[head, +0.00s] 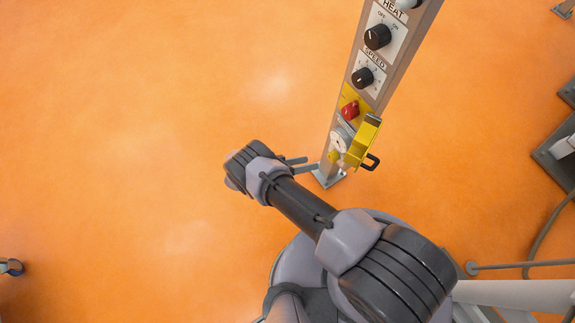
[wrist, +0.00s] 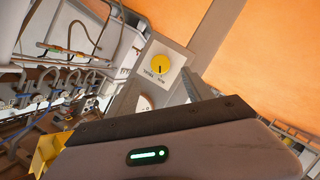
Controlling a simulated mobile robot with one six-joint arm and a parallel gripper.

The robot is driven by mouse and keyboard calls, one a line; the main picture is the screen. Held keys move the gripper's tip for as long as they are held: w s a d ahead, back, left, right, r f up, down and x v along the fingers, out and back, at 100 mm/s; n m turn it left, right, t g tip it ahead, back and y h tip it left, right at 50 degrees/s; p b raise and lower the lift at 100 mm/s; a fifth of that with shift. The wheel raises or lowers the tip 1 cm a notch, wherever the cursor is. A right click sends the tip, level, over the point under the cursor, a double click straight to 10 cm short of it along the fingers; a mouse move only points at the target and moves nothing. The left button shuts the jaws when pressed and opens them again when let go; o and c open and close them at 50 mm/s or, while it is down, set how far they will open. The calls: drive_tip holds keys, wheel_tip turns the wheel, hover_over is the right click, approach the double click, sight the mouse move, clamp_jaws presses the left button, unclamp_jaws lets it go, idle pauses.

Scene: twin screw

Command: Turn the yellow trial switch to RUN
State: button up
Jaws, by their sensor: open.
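The yellow trial switch (wrist: 160,64) is a round yellow knob on a pale plate near the top centre of the wrist view. Its dark pointer mark runs down toward the lettering under it, which is too small to read surely. The fingers look apart from the knob. In the wrist view the dark gripper body hides the lower part.
The post (head: 341,110) also carries a HEAT knob (head: 377,37), a SPEED knob (head: 363,77) and a red switch (head: 350,110). A yellow bracket (head: 364,143) with a black handle juts out right of the switch.

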drive_tip(key=v, duration=0.7)
drive_tip(key=shift+a, duration=0.3)
drive_tip(key=shift+r, duration=0.1)
